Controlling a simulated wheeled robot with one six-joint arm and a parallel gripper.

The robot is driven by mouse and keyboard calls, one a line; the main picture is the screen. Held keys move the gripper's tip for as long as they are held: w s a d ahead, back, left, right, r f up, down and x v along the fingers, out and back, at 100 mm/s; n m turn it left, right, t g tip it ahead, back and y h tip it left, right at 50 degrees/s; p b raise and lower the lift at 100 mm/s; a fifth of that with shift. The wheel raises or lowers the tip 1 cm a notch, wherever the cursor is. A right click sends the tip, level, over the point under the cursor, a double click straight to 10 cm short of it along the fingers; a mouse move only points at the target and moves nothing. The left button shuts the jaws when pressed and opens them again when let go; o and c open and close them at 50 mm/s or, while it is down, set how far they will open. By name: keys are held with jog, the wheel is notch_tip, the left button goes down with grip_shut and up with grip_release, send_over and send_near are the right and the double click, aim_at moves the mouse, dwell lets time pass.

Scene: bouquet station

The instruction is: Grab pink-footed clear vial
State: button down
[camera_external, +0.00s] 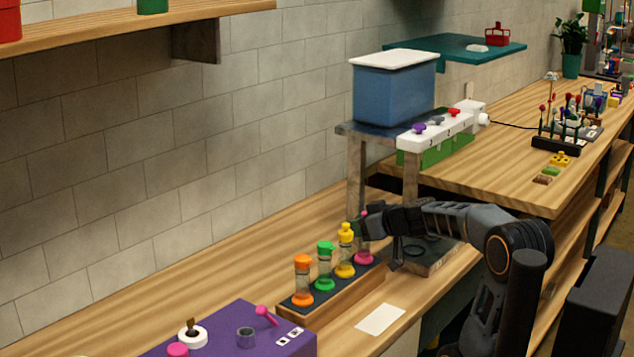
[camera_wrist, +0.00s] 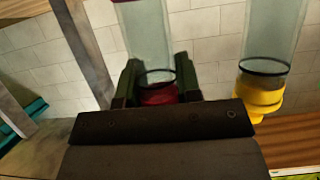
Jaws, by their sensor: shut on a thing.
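The pink-footed clear vial (camera_external: 362,257) stands at the far right end of the rack in the external view, its pink foot at rack level and its body partly hidden by my gripper (camera_external: 373,224). In the wrist view the clear vial (camera_wrist: 147,42) rises between the two dark fingers of my gripper (camera_wrist: 157,82), with a black ring and a dark pink-red foot at its lower end. My gripper is shut on this vial. Whether the foot still touches the rack is hard to tell.
The dark-topped wooden rack (camera_external: 330,291) also holds yellow (camera_external: 345,250), green (camera_external: 325,268) and orange (camera_external: 302,283) vials in a row. The yellow one (camera_wrist: 262,92) stands close by in the wrist view. A metal stand (camera_external: 356,180) rises behind. A purple box (camera_external: 225,335) lies front left.

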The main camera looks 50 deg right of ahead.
notch_tip(320, 180, up, 10)
jog(key=shift+r+p, duration=0.1)
jog(key=shift+p, duration=1.15)
